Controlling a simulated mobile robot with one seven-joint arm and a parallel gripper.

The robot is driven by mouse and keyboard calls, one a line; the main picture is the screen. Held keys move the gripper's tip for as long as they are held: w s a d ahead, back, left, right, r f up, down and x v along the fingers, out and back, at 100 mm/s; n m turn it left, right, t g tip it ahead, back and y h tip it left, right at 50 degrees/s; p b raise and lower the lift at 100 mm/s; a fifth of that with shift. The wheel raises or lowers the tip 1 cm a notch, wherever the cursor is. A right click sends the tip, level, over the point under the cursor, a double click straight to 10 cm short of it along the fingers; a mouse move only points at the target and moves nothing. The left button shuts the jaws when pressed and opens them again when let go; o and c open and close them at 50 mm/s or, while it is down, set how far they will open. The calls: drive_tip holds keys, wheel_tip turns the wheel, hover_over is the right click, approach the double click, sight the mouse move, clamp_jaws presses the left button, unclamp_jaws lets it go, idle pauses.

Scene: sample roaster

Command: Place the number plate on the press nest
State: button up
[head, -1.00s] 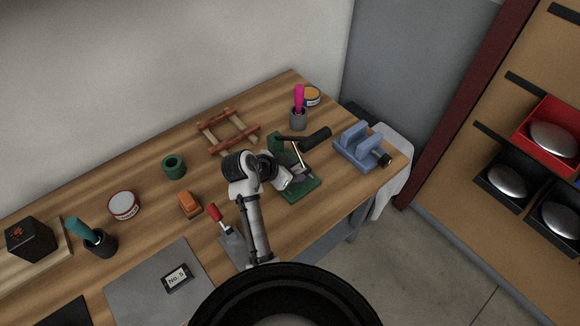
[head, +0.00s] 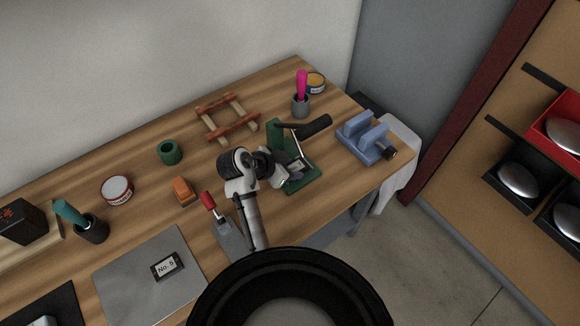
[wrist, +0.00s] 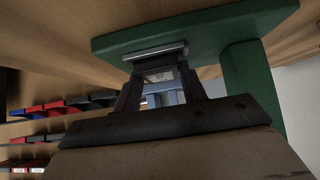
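The green press (head: 300,184) stands on the bench with its black-handled lever (head: 314,127) raised. My gripper (wrist: 162,80) is close to the nest. A dark-framed "No. 5" card (head: 167,266) lies on the grey mat (head: 125,285).
A blue vise (head: 365,139) stands right of the press. A grey cup with a pink-handled tool (head: 301,95) and a yellow tin (head: 316,83) are behind it. A red-handled tool (head: 208,201), an orange block (head: 184,191) and a wooden frame (head: 227,119) are to the left.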

drive_tip(key=o, duration=0.4)
drive_tip(key=shift+r, duration=0.25)
drive_tip(key=p+v, duration=0.2)
drive_tip(key=v, duration=1)
drive_tip(key=shift+p, duration=0.3)
drive_tip(key=shift+f, duration=0.15)
